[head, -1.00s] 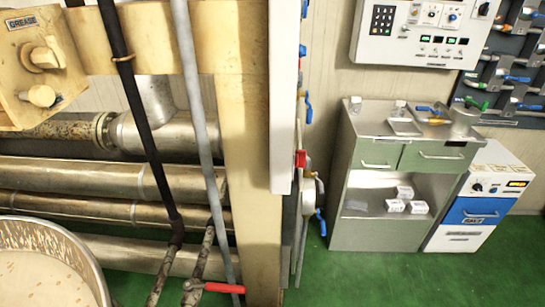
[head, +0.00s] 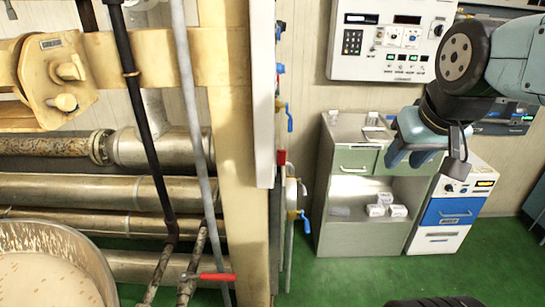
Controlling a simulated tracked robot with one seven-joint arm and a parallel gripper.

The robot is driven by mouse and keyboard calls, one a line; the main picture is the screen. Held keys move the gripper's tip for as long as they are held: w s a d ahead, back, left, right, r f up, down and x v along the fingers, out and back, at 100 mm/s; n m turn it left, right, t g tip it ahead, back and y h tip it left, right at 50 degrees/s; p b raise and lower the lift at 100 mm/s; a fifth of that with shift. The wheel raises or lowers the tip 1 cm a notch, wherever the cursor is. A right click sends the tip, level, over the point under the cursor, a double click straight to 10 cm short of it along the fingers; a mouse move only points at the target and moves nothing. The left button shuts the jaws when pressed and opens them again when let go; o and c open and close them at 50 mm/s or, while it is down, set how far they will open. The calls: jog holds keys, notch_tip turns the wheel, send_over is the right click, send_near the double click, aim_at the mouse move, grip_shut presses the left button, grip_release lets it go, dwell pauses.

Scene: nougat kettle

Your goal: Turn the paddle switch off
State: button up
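A white control panel (head: 388,44) hangs on the back wall, with a keypad, small displays, green-lit readouts and several small switches or knobs. I cannot tell which of these, if any, is the paddle switch. A small dark control at the panel's right edge (head: 438,30) is next to my arm in the picture. My gripper (head: 418,152) is at the right, below the panel in the picture and in front of the cabinet. Nothing is seen held in it. Its fingers are blue-grey, and their gap is too unclear to judge. My arm hides part of the wall at the right.
A grey-green cabinet (head: 330,215) with white boxes on its shelf stands below the panel. A blue and white unit (head: 452,210) is beside it. A cream post (head: 240,200), pipes (head: 90,190) and a kettle (head: 85,245) fill the left. Green floor (head: 345,275) is open in front.

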jog(key=shift+w+a, duration=0.1)
jog(key=shift+a, duration=0.15)
jog(key=m+g+y, duration=0.5)
jog(key=m+y, duration=1.3)
send_near(282, 157)
jog(key=w+a, duration=0.1)
jog(key=a, duration=0.7)
